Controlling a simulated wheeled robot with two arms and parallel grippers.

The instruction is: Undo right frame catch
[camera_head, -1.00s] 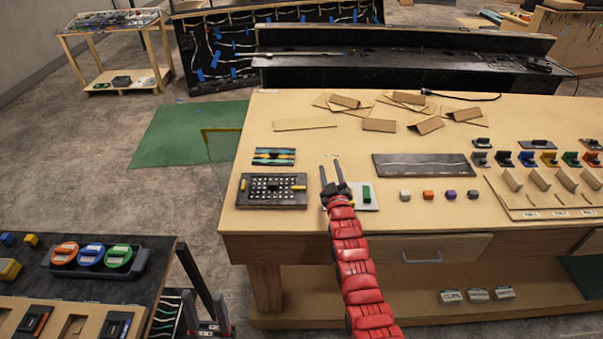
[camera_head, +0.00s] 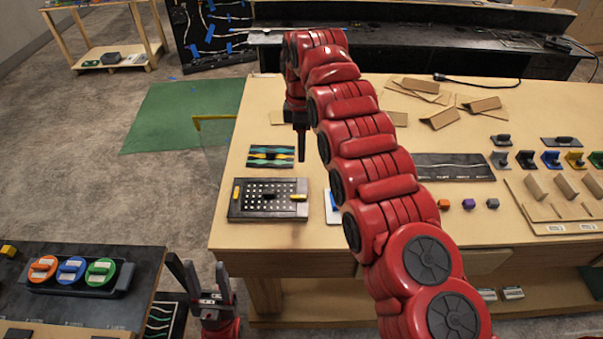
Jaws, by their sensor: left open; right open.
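A dark frame panel (camera_head: 268,212) with a grid of white dots lies flat near the left front of the light wooden table. A yellow catch (camera_head: 298,197) lies crosswise at its right edge, and another yellow catch (camera_head: 236,192) stands lengthwise at its left edge. My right gripper (camera_head: 301,158) points down above the table, just behind the right catch in the picture and apart from it. It is seen edge-on, open and empty. My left gripper (camera_head: 196,265) is open and empty, low between the two tables.
A striped card (camera_head: 271,156) lies behind the panel. A white plate with a blue part (camera_head: 334,203) is right of it, partly hidden by my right arm. Several small cubes (camera_head: 468,204) and cardboard pieces (camera_head: 447,116) lie farther right. A dark side table (camera_head: 130,262) holds round coloured pieces.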

